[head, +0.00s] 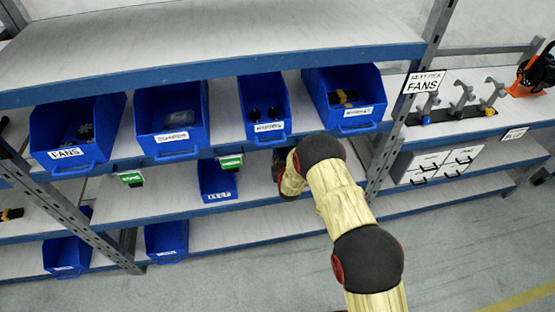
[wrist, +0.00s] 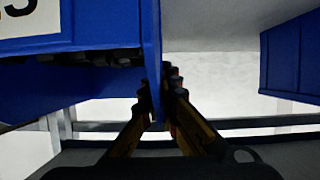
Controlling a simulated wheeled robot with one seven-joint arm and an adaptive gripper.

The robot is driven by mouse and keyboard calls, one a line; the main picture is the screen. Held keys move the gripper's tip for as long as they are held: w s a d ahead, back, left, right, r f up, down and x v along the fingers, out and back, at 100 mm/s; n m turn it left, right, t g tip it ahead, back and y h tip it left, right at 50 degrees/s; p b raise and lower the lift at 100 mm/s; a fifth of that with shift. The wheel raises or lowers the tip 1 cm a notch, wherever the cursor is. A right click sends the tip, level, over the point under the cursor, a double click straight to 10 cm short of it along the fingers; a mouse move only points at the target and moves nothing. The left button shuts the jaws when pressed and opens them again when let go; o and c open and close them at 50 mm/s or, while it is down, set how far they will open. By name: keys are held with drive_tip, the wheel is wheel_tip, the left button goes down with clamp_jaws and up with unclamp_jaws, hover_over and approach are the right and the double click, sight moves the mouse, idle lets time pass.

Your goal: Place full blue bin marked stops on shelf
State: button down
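In the wrist view a blue bin (wrist: 70,100) fills the left, with a white label (wrist: 30,18) on which only an "S" and part of another letter show. In the head view my gripper (head: 279,165) is low by the middle shelf, largely hidden by my arm.
The upper shelf (head: 120,160) holds several labelled blue bins, including the fans bin (head: 75,135). A smaller blue bin (head: 217,183) sits on the middle shelf, left of my gripper. A steel post (head: 400,115) stands right of my arm. Another blue surface (wrist: 290,60) shows in the wrist view.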

drive_tip(key=shift+r, duration=0.1)
drive_tip(key=c, duration=2.5)
unclamp_jaws()
drive_tip(key=o, duration=0.5)
drive_tip(key=shift+c, duration=0.2)
drive_tip(key=shift+s+r, duration=0.1)
drive_tip(key=shift+s, duration=0.2)
drive_tip(key=p+v, duration=0.2)
drive_tip(key=v, duration=0.9)
drive_tip(key=shift+s+d, duration=0.2)
